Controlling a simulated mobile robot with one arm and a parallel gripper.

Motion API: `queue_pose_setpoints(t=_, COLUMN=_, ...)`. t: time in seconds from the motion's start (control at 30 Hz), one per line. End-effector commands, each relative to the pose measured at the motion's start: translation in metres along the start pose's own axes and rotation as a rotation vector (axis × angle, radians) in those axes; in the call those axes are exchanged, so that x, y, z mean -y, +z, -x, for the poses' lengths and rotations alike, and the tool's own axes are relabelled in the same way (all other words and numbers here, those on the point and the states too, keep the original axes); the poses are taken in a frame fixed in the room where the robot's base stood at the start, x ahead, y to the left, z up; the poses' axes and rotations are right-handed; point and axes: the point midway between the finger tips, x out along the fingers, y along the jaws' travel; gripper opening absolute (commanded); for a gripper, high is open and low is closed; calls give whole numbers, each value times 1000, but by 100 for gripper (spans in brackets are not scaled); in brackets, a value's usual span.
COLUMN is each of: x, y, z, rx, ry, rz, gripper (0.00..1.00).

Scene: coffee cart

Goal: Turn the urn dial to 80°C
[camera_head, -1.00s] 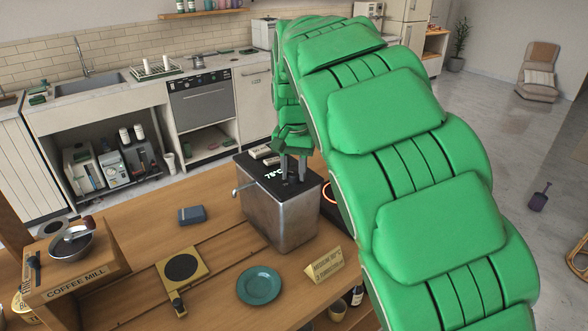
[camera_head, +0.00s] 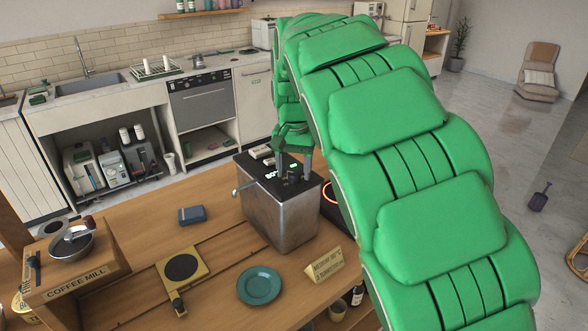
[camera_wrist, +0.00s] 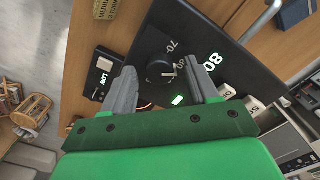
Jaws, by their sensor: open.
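The urn (camera_head: 280,222) is a metal box with a black top, standing on the wooden cart. In the wrist view its black dial (camera_wrist: 160,68) sits between marks, of which 70 is readable. My gripper (camera_head: 290,178) points down over the urn top. In the wrist view my gripper (camera_wrist: 161,76) is open, with one finger on each side of the dial. I cannot tell whether the fingers touch it.
A hot plate with a glowing orange ring (camera_head: 328,192) is right of the urn. A teal plate (camera_head: 260,285), a lettered card (camera_head: 325,266), a scale (camera_head: 182,268) and a blue box (camera_head: 192,215) lie in front and left. A spout (camera_head: 240,189) sticks out left.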

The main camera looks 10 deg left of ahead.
Motion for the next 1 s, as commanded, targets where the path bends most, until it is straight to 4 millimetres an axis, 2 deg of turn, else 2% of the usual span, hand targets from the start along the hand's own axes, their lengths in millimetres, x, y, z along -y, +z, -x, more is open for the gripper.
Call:
queue_pose_setpoints(t=0.4, x=0, y=-1, z=51, rx=-5, ry=-1, rz=0, gripper=59)
queue_pose_setpoints(t=0.6, x=1, y=-1, z=70, rx=-3, ry=-1, rz=1, gripper=59)
queue_pose_setpoints(t=1.0, x=-1, y=0, z=73, rx=-1, ry=0, rz=-1, gripper=59)
